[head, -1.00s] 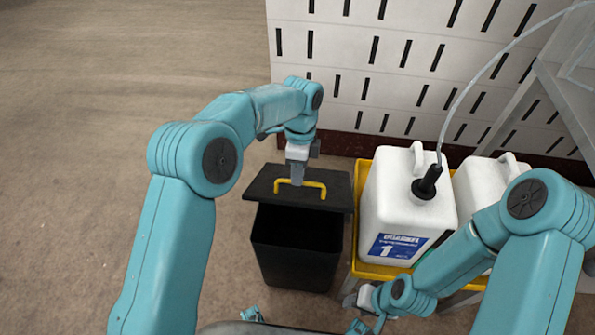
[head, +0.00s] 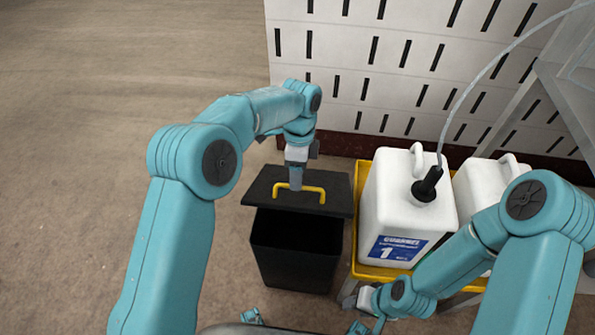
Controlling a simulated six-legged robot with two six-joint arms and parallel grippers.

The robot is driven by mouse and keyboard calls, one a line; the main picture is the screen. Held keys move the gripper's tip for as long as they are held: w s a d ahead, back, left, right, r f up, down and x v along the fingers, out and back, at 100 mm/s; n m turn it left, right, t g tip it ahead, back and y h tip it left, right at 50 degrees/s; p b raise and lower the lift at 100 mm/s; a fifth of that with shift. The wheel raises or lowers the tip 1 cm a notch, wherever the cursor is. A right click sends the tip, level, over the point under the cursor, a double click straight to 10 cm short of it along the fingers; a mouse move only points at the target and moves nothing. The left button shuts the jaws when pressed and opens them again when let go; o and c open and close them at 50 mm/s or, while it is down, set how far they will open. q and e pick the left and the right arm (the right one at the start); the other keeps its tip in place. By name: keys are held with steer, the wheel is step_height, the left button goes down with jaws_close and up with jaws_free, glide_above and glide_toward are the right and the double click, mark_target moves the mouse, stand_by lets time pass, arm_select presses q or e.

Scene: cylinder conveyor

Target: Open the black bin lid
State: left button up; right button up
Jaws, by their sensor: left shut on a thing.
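The black bin (head: 295,268) stands on the floor in the middle of the head view, its dark inside showing at the front. Its flat black lid (head: 335,195) sits over the rear part of the opening, set back from the front rim. A yellow handle (head: 313,190) is fixed on top of the lid. My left gripper (head: 296,184) reaches down from above and is shut on the yellow handle, hiding part of it. My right gripper (head: 357,297) is low beside the bin's right side, near the yellow tray; its fingers are too small to read.
A white canister (head: 395,205) with a blue label and a black cap with a hose stands in a yellow tray (head: 375,272) right of the bin. A second white canister (head: 478,185) is beside it. A slotted white wall (head: 400,60) is behind. Floor at left is clear.

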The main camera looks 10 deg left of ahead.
arm_select(q)
steer(key=shift+w, duration=0.2)
step_height(320, 180, up, 16)
steer(key=w+p, duration=0.2)
steer(key=p, duration=0.3)
steer(key=shift+w+p, duration=0.35)
steer(key=shift+w, duration=0.05)
